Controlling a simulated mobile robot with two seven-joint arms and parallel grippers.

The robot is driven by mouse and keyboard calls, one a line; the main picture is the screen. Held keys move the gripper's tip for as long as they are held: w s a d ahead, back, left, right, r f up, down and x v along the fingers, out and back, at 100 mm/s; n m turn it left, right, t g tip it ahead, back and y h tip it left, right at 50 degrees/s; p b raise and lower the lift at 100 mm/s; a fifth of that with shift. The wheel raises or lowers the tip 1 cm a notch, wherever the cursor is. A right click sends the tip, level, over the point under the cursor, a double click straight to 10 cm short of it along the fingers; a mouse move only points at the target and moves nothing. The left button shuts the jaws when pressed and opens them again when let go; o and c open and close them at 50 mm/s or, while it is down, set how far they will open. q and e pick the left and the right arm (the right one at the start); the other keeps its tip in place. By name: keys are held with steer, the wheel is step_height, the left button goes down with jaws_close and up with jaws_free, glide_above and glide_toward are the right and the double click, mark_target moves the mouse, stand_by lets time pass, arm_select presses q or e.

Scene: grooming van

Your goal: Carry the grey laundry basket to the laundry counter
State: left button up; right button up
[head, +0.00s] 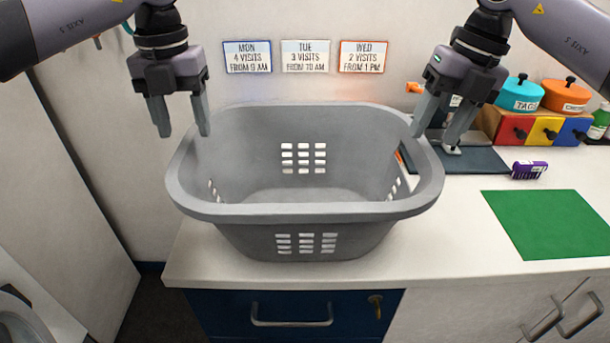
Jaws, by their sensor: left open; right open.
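The grey laundry basket (300,210) stands upright on the left end of the white counter (460,235), and it looks empty inside. My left gripper (183,132) is open, pointing down over the basket's left rim, with nothing between its fingers. My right gripper (432,135) is open, pointing down at the basket's right rim, also empty. I cannot tell whether the fingers of either gripper touch the basket.
A green mat (548,224) and a purple brush-like item (530,170) lie right of the basket. Orange (565,96) and teal (521,93) pots stand on coloured drawers (541,129) behind. A tall pale panel (60,200) and dark floor are left of the counter.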

mark_target(193, 157)
arm_select(q)
steer(key=shift+f, duration=3.6)
arm_select(e)
steer(key=x, duration=0.7)
steer(key=shift+f, duration=0.1)
arm_select(q)
steer(key=shift+a, duration=0.1)
jaws_close()
arm_select(e)
jaws_close()
